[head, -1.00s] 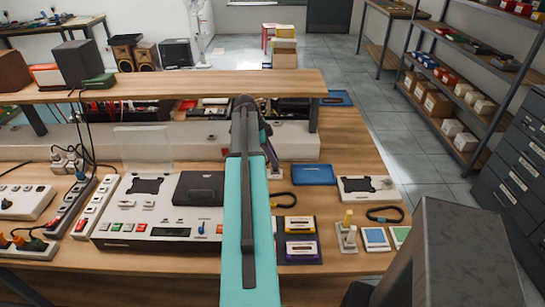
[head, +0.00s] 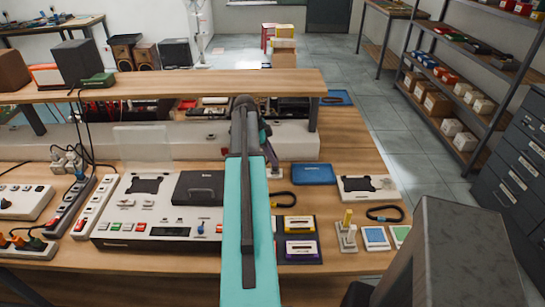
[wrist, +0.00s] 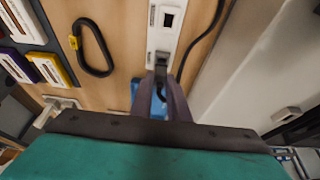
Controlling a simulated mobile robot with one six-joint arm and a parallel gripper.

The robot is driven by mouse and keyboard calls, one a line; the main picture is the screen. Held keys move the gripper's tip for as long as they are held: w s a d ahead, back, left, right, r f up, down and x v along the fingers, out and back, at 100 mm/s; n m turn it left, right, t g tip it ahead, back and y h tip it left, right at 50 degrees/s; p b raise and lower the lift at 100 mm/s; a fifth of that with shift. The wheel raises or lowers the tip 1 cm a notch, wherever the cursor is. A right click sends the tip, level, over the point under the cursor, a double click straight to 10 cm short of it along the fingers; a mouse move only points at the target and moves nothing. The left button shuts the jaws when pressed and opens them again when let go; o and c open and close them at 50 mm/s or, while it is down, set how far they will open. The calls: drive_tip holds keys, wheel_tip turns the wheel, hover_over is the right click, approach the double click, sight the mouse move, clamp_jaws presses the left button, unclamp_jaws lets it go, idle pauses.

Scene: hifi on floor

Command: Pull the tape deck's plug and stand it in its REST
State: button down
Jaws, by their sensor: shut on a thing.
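In the wrist view the two dark fingers of my gripper (wrist: 168,88) are shut on a dark plug (wrist: 161,63). The plug is at the lower end of a white socket strip (wrist: 166,32); I cannot tell whether it is seated in a socket or just above it. A black cord (wrist: 205,35) runs beside the strip. In the head view my arm hides the plug, and my gripper (head: 270,155) is mostly covered. The tape deck (head: 160,232), a pale unit with a black lid, stands left of my arm. I cannot identify the REST for certain.
A raised wooden shelf (head: 200,86) crosses behind. Power strips (head: 93,207) crowd the left.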

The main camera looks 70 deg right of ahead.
drive_tip(key=shift+f+b, duration=0.4)
drive_tip(key=shift+f, duration=0.3)
idle(1.1)
idle(0.4)
drive_tip(key=c, duration=1.6)
unclamp_jaws()
drive_tip(key=shift+b+v, duration=1)
drive_tip(key=shift+v, duration=2.8)
drive_tip(key=shift+r, duration=0.2)
drive_tip(key=shift+r+p, duration=1.25)
drive_tip(key=shift+r, duration=1.05)
